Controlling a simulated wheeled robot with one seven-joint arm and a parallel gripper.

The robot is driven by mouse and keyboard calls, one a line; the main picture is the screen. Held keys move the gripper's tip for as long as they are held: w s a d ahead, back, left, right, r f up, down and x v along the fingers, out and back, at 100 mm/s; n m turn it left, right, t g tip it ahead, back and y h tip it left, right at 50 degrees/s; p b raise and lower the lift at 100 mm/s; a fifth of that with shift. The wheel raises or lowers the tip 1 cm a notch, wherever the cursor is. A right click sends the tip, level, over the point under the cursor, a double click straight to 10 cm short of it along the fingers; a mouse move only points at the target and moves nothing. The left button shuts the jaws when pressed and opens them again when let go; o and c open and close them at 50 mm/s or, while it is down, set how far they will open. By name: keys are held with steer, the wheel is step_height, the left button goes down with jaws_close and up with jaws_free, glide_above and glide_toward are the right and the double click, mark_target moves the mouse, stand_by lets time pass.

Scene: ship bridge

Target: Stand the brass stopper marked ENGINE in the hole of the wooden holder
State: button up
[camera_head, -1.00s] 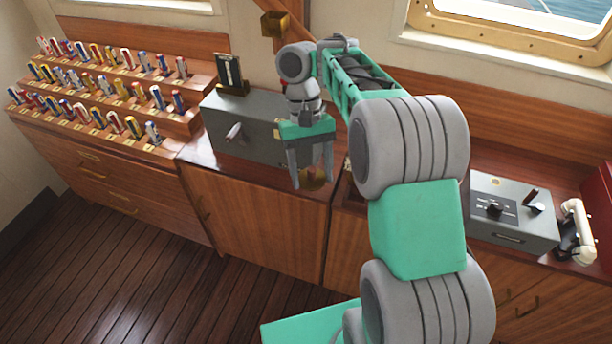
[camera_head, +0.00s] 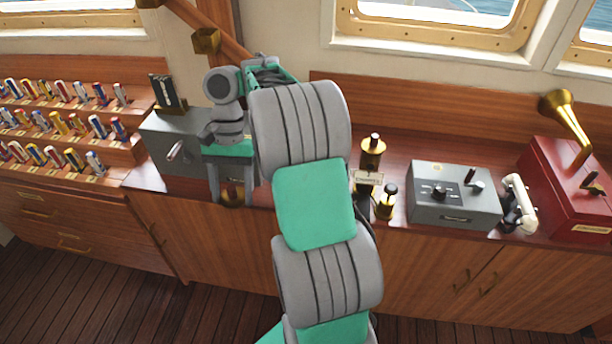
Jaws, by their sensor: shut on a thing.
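My gripper (camera_head: 232,200) points down in front of the grey box at the left of the counter. It is shut on a brass stopper (camera_head: 232,190), whose round brass part shows between the fingers. Its marking cannot be read. Two other brass pieces stand just right of my arm: a taller one (camera_head: 372,152) behind a small pale label, and a shorter one with a dark knob (camera_head: 387,203). The label's words are too small to read. The wooden holder and its hole cannot be made out; my arm covers part of the counter there.
A grey lever box (camera_head: 170,138) stands behind my gripper. To the right are a grey control box (camera_head: 452,195), a white handset (camera_head: 522,205) and a red box with a brass horn (camera_head: 575,190). Flag racks (camera_head: 60,130) fill the left. Counter behind the control box is clear.

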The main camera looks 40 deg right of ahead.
steer(key=s+d+f+m+t+b, duration=0.2)
steer(key=d+m+t, duration=0.1)
steer(key=d+m, duration=0.7)
steer(key=s+d+f+m+t+b, duration=0.2)
steer(key=s+d+m+t, duration=0.15)
steer(key=d+m, duration=0.6)
steer(key=shift+n+h, duration=0.35)
steer(key=shift+h, duration=0.05)
steer(key=b+x, duration=0.2)
steer(key=b, duration=0.1)
steer(key=d+b+x, duration=0.1)
steer(key=b+x, duration=0.1)
steer(key=b, duration=0.1)
steer(key=shift+a+f+b, duration=0.1)
steer(key=shift+f+b, duration=0.2)
steer(key=shift+f, duration=1.35)
steer(key=o, duration=1.5)
